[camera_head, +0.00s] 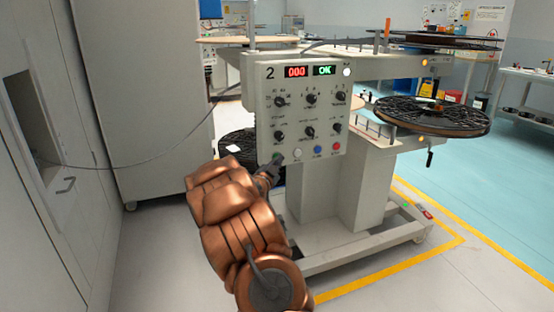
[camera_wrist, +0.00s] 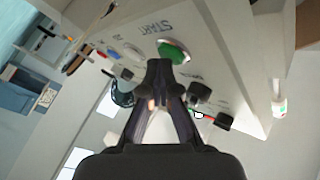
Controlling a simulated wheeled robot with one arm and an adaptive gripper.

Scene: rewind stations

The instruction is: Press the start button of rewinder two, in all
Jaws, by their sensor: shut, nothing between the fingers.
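Rewinder two's pale control panel (camera_head: 300,105) carries a "2", a red "000" display (camera_head: 296,71), a green "OK" display (camera_head: 324,70) and a lit white lamp. Its green start button (camera_wrist: 173,52), beside the word START, shows in the wrist view. My gripper (camera_head: 275,161) is shut and empty at the panel's lower left corner. In the wrist view its fingertips (camera_wrist: 160,68) are right by the button's edge and overlap it slightly; I cannot tell whether they touch it. In the head view the gripper covers most of the start button.
White (camera_head: 297,154), blue (camera_head: 318,150) and red (camera_head: 336,147) buttons sit right of the start button. Several black knobs (camera_head: 310,131) are above. A reel (camera_head: 432,116) sticks out at right. A tall cabinet (camera_head: 140,100) stands at left; a cable crosses there.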

